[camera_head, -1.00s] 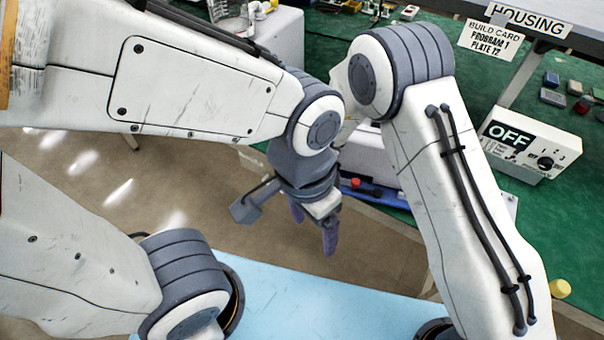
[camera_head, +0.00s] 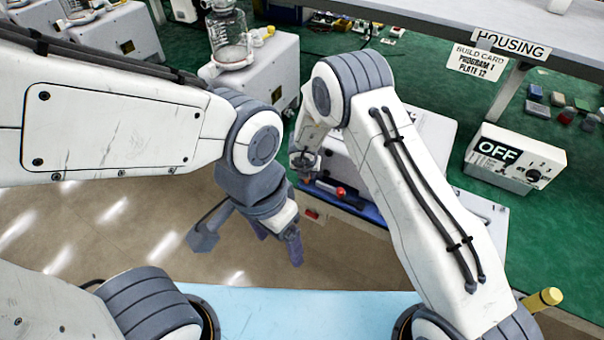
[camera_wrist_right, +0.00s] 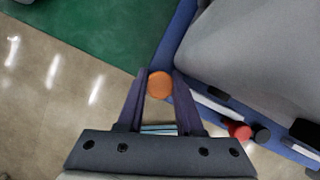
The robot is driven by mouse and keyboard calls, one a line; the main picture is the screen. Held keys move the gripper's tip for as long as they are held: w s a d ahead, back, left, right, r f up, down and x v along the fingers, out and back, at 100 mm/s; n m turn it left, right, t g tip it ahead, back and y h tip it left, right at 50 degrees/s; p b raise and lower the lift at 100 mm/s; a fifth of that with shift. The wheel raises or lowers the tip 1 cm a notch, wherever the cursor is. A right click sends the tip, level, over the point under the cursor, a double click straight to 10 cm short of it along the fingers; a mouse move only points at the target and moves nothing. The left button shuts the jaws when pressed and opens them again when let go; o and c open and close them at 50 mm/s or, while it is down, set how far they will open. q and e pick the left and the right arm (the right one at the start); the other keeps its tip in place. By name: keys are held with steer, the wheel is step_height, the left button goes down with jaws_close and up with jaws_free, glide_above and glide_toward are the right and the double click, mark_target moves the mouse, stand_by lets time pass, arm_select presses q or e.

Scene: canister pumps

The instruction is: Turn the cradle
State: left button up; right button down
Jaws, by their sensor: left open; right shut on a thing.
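My right gripper (camera_wrist_right: 160,90) is shut on a round orange knob (camera_wrist_right: 159,85) in the right wrist view. The knob sits at the edge of a blue base (camera_wrist_right: 182,38) under a large grey body (camera_wrist_right: 250,55). The blue base (camera_head: 352,205) with a red button (camera_head: 340,192) shows there too. I cannot tell which part is the cradle. My left gripper (camera_head: 280,240) is open and empty over the floor.
A white control box (camera_head: 515,158) reading OFF stands on the green bench at right. A glass jar (camera_head: 228,40) stands on a white unit at the back. A shelf with a HOUSING label (camera_head: 510,45) runs above. A yellow cylinder (camera_head: 543,299) is at lower right.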

steer(key=shift+w+r, duration=0.2)
steer(key=shift+w, duration=0.1)
steer(key=c, duration=0.8)
jaws_free()
steer(key=shift+a+f, duration=0.1)
steer(key=shift+f, duration=0.05)
steer(key=shift+c, duration=0.2)
steer(key=shift+s, duration=0.1)
steer(key=v, duration=1)
steer(key=shift+r+p, duration=0.2)
steer(key=shift+p, duration=0.1)
steer(key=shift+s+a, duration=0.1)
steer(key=shift+s, duration=0.05)
